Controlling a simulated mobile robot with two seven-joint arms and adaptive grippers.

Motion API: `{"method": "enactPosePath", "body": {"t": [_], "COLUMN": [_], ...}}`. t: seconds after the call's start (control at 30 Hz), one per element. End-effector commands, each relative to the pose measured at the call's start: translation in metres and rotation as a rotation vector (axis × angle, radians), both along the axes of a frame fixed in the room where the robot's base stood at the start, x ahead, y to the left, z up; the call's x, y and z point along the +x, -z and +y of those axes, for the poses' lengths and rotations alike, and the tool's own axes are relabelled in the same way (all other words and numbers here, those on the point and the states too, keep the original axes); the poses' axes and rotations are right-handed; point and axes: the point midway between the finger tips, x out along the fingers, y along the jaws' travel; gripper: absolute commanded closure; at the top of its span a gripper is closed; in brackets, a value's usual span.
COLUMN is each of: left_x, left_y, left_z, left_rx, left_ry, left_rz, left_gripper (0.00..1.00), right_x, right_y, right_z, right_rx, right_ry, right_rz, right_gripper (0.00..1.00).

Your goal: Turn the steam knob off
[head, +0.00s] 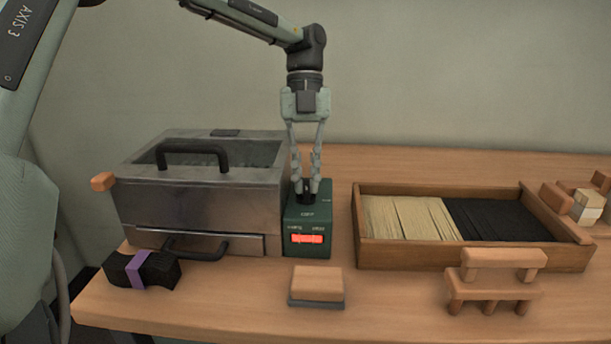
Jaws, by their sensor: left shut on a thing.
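A dark green control box (308,220) stands on the table beside the metal steam chest (195,208), with a lit red display (307,239) on its front. The small lettering is too blurred to read. A black knob (307,197) sits on the box's top. My left gripper (307,186) points straight down from above, its fingers closed around the knob and hiding much of it. The knob's exact turn angle cannot be told. My right gripper is not in view.
A wooden tray (460,258) with pale and black bristles stands right of the box. A wooden block on a dark base (317,284) lies in front. A black bundle with a purple band (140,270) lies front left. A wooden rack (492,280) stands front right.

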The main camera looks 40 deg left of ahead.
Motion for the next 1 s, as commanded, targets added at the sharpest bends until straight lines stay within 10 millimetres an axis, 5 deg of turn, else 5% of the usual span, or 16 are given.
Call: {"method": "enactPosePath", "body": {"t": [0.83, 0.87, 1.0], "left_x": [0.0023, 0.0023, 0.0017], "left_y": [-0.0016, -0.0016, -0.0012], "left_z": [0.0003, 0.0003, 0.0000], "left_rx": [0.003, 0.003, 0.002], "left_ry": [0.129, 0.129, 0.129], "left_rz": [-0.008, -0.008, -0.006], "left_gripper": [1.00, 0.85, 0.68], "right_x": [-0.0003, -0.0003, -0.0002], "right_y": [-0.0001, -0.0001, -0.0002], "right_z": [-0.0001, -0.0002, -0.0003], "right_rx": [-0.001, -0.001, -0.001], "right_ry": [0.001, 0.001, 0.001], "right_rz": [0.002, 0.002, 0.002], "right_gripper": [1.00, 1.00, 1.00]}}
